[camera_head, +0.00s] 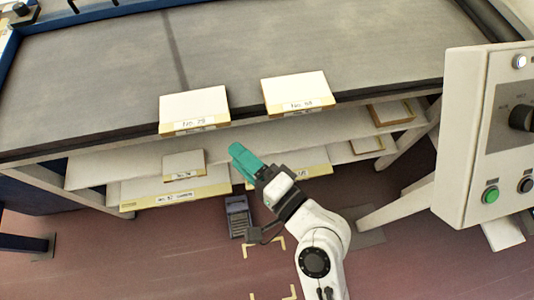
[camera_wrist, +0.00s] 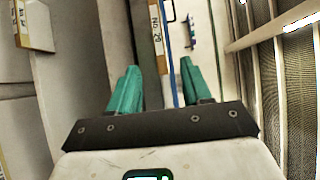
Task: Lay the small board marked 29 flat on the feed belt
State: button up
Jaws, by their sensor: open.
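The small board marked 29 (camera_head: 183,164) lies on the shelf below the belt in the head view, its label facing front but too small there to read surely. In the wrist view the board (camera_wrist: 157,25) shows its "No 29" label, beyond and between my fingertips. The wide dark grey surface, which appears to be the feed belt (camera_head: 300,40), stretches across the top. My gripper (camera_head: 238,152) is open and empty, its teal fingers right of the small board and apart from it in the head view. It also shows in the wrist view (camera_wrist: 158,75).
Two larger labelled boards, one left (camera_head: 194,106) and one right (camera_head: 297,90), lie at the belt's front edge. More boards (camera_head: 170,191) lie on lower shelves. A control box (camera_head: 490,130) with a green button stands at right. The belt's middle is clear.

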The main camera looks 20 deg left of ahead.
jog(key=d+f+n+g+h, duration=0.15)
jog(key=d+f+h, duration=0.35)
jog(key=d, duration=0.5)
jog(key=d+f+n+h, duration=0.3)
jog(key=d+f+h, duration=0.1)
jog(key=d+f, duration=0.4)
jog(key=s+d+g+h, duration=0.1)
jog(key=s+d+h, duration=0.1)
jog(key=s+d, duration=0.2)
jog(key=s+d+f+g+h, duration=0.1)
jog(key=s+d+g+h, duration=0.1)
jog(key=d, duration=0.8)
jog(key=s+d+f+g+h, duration=0.1)
jog(key=s+d+g+h, duration=0.1)
jog(key=s+d, duration=0.4)
jog(key=shift+s+d+h, duration=0.35)
jog(key=shift+d+h, duration=0.45)
jog(key=shift+d, duration=0.25)
jog(key=shift+o, duration=0.3)
